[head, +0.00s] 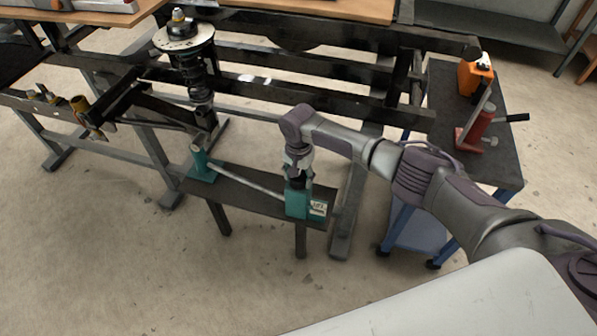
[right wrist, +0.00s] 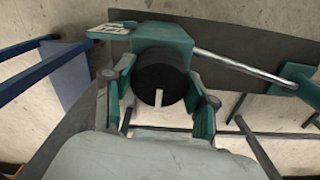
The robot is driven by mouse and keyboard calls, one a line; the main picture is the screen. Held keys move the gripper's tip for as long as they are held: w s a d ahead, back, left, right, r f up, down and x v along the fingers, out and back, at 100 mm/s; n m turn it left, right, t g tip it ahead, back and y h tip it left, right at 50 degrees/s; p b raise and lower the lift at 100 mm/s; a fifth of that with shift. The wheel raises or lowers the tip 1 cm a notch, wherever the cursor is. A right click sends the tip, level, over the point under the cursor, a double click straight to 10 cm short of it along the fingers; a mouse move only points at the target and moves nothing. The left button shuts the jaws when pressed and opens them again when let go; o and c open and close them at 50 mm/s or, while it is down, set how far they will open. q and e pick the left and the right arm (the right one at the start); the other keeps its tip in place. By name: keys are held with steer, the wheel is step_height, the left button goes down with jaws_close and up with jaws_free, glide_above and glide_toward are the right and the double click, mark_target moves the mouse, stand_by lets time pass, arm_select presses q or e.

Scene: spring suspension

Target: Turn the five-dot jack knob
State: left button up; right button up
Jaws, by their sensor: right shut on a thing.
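The jack is a teal box (head: 297,206) with a pale label, on the right end of a dark bench plate. Its knob is a black round cap with a white line, seen from above in the right wrist view (right wrist: 158,72). My right gripper (head: 297,178) points down over the box, its fingers on either side of the knob and shut on it. In the head view the gripper mostly hides the knob. I cannot make out any dots. My left gripper is not in view.
A metal rod (head: 248,183) runs from the box to a teal bracket (head: 201,165). A spring strut (head: 198,80) stands behind the bracket on a dark frame. A cart (head: 446,125) at the right carries a red jack (head: 477,127) and an orange item (head: 474,78).

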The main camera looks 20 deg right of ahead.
steer(key=shift+s+a+r+n+p, duration=0.15)
steer(key=shift+r+n+p, duration=0.1)
steer(key=shift+n+p, duration=0.7)
steer(key=shift+f+n+p, duration=0.15)
steer(key=shift+n+p, duration=0.5)
steer(key=shift+n, duration=0.1)
steer(key=n, duration=0.6)
steer(key=shift+f+p, duration=0.1)
steer(key=shift+p, duration=0.2)
steer(key=n, duration=0.7)
steer(key=shift+d+n, duration=0.2)
steer(key=shift+n, duration=0.1)
steer(key=n, duration=0.4)
steer(key=shift+n, duration=0.3)
steer(key=n, duration=0.5)
steer(key=shift+w+b, duration=0.2)
steer(key=shift+b, duration=0.1)
steer(key=n+b, duration=0.1)
steer(key=n, duration=0.4)
steer(key=shift+n, duration=0.4)
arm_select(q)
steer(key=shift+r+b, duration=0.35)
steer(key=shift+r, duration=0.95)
arm_select(e)
steer(key=shift+n, duration=2.2)
